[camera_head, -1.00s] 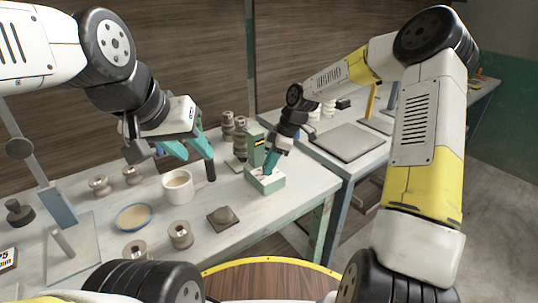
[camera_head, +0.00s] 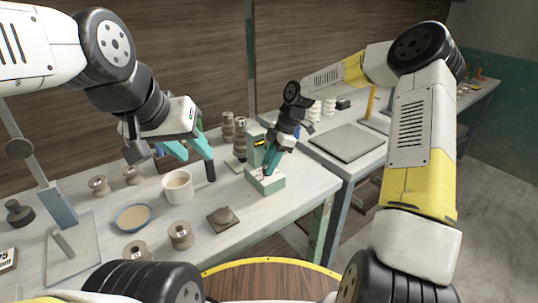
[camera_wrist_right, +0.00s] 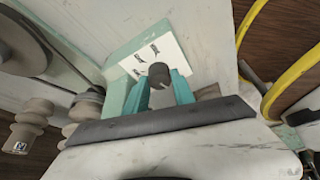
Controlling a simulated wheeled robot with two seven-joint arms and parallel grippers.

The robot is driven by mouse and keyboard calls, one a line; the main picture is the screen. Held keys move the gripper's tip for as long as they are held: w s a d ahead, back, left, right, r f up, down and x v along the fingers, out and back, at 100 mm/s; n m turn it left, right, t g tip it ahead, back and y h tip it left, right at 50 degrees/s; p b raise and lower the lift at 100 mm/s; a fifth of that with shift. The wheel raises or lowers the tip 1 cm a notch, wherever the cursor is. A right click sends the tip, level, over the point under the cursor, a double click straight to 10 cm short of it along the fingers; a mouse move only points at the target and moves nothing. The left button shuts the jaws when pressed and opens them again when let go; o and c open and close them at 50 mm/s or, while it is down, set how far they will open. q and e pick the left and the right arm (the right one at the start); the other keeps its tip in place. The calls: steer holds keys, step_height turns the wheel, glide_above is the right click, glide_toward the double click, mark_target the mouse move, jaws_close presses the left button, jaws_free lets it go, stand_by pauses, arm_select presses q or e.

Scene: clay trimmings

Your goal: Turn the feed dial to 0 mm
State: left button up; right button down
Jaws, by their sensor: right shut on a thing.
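The feed dial (camera_wrist_right: 160,74) is a dark round knob with a pale mark, on a pale green box with a white printed label (camera_wrist_right: 139,63). My right gripper (camera_wrist_right: 161,90) has its teal fingers on both sides of the dial, shut on it. In the head view, my right gripper (camera_head: 270,163) reaches down onto the green box (camera_head: 265,184), and the dial is hidden behind the fingers. The label's figures are too small to read.
A cream mug (camera_head: 178,188), a blue-rimmed bowl (camera_head: 133,218), several spools and a brown block (camera_head: 223,217) sit on the pale table (camera_head: 290,205). Stacked spools stand behind the green box. A grey slab (camera_head: 346,142) lies on the farther table.

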steer(key=shift+d+f, duration=0.1)
steer(key=c, duration=1.1)
jaws_free()
steer(key=shift+o, duration=0.2)
steer(key=v, duration=0.7)
steer(key=shift+r, duration=0.4)
steer(key=shift+w+d, duration=0.1)
